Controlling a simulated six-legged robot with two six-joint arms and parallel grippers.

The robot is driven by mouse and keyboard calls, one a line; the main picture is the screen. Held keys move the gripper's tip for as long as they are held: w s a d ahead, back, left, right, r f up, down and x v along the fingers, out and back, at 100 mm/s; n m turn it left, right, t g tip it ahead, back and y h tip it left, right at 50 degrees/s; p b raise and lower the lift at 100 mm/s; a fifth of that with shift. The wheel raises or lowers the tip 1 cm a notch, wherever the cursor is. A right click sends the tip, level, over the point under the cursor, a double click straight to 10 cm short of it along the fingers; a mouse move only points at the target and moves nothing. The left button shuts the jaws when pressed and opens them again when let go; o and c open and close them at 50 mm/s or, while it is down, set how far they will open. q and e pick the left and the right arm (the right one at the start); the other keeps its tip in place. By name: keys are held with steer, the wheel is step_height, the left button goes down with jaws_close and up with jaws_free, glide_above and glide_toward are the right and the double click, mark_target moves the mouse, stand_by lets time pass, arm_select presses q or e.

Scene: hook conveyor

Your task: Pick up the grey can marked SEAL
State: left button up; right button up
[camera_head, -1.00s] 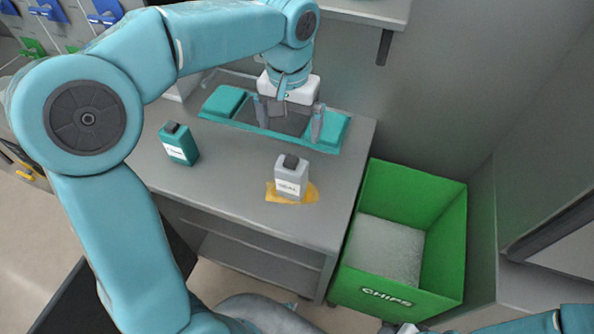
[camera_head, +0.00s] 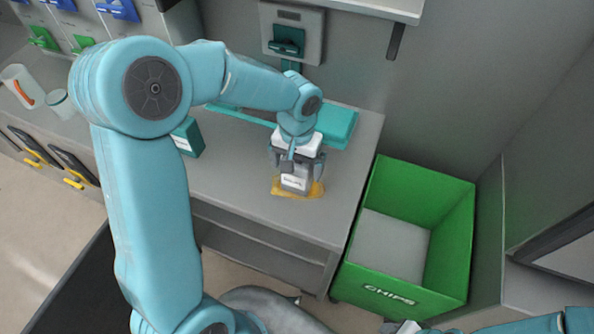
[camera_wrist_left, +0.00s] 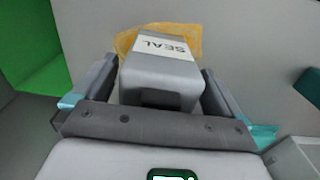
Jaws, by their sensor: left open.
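The grey can marked SEAL (camera_head: 296,181) stands on the grey worktop, on a yellow-orange patch (camera_head: 315,189). It also shows in the left wrist view (camera_wrist_left: 160,75), with its label readable upside down. My left gripper (camera_head: 296,171) is open above and around the can, with one finger on either side of it. In the left wrist view my left gripper (camera_wrist_left: 165,98) shows gaps between its fingers and the can. The can's top is partly hidden by the gripper in the head view. My right gripper is not clearly in view; only a bit of that arm shows at lower right.
A teal can (camera_head: 187,138) with a white label stands left on the worktop (camera_head: 235,200), partly behind my arm. A teal tray (camera_head: 337,124) lies behind the gripper. A green bin marked CHIPS (camera_head: 390,292) stands right of the worktop. A wall switch (camera_head: 287,42) is at the back.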

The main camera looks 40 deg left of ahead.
arm_select(q)
steer(key=shift+w+f, duration=0.1)
steer(key=shift+f, duration=0.35)
steer(key=shift+r, duration=0.1)
steer(key=shift+c, duration=0.9)
steer(key=c, duration=1.1)
steer(key=shift+o, duration=0.2)
